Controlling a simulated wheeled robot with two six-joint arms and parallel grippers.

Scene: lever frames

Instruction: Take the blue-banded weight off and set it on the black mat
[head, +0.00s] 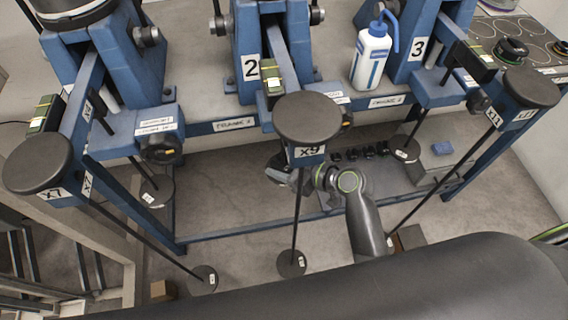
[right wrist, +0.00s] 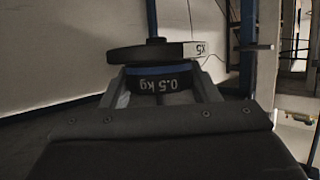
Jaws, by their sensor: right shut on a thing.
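My right gripper (head: 277,167) is below the middle lever, behind the round black disc marked X9 (head: 308,118). The right wrist view shows my right gripper (right wrist: 160,85) shut on a black weight with a blue band (right wrist: 165,83), marked 0.5 kg, whose lettering is upside down there. A tagged black disc (right wrist: 150,52) sits close against the weight in that view; I cannot tell whether they touch. The weight is mostly hidden in the head view. I cannot surely pick out the black mat; a dark grey sheet (head: 372,182) lies under the frame. My left gripper is not in view.
Blue lever frames (head: 200,128) stand along the bench, with thin rods and hanging discs (head: 291,263) below. Several small black weights (head: 360,153) stand on the grey sheet. A white bottle (head: 371,55) and a ringed board (head: 540,35) are at the upper right.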

